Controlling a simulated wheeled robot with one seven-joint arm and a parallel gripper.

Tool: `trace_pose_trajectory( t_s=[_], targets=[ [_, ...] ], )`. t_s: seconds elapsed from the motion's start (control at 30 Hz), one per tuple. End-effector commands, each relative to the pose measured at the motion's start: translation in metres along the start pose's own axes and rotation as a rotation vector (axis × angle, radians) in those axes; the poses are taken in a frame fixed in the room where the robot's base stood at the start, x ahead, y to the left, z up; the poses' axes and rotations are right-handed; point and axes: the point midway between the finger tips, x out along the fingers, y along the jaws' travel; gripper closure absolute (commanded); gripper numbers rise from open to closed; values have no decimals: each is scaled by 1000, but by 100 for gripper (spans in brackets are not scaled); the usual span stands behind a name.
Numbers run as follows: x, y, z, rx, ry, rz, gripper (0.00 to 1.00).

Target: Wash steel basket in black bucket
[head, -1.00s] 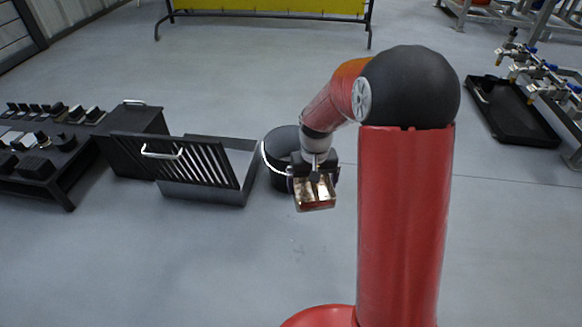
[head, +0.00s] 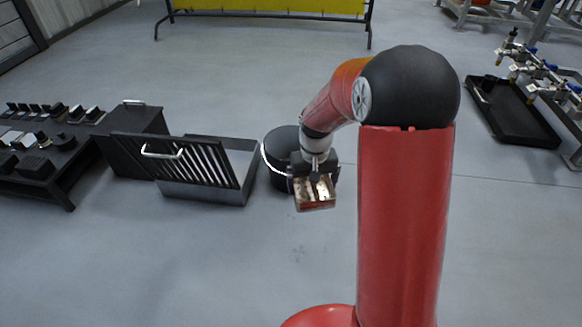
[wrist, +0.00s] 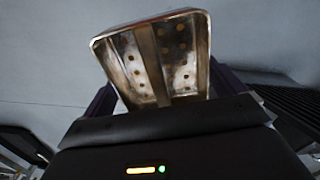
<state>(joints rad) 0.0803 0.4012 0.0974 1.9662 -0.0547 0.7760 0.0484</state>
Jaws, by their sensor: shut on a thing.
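The steel basket (head: 315,193) is a small shiny open box with a divider and round holes in its floor. My gripper (head: 315,178) is shut on it, and the basket also fills the upper middle of the wrist view (wrist: 155,62). The basket hangs tilted, its open side facing the head camera. The black bucket (head: 280,146) stands on the floor behind my gripper, with a pale handle at its left side. In the head view the basket overlaps the bucket's front right; it looks outside the bucket, on the near side. My wrist hides part of the bucket, and its inside is not clear.
A grey bin (head: 210,190) with a slatted black rack (head: 180,160) leaning on it stands left of the bucket. A black bench (head: 45,165) with several dark parts is at far left. A black tray (head: 512,110) lies at right. Floor in front is clear.

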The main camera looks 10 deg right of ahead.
Motion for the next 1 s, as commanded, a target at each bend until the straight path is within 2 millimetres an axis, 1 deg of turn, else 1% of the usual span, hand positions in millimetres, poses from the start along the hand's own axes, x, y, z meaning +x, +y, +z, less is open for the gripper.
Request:
trace_pose_trajectory(
  t_s=[0.47,1.0],
  targets=[
    [2,0,0,0,0,0,31],
    [44,0,0,0,-2,0,31]
  ],
)
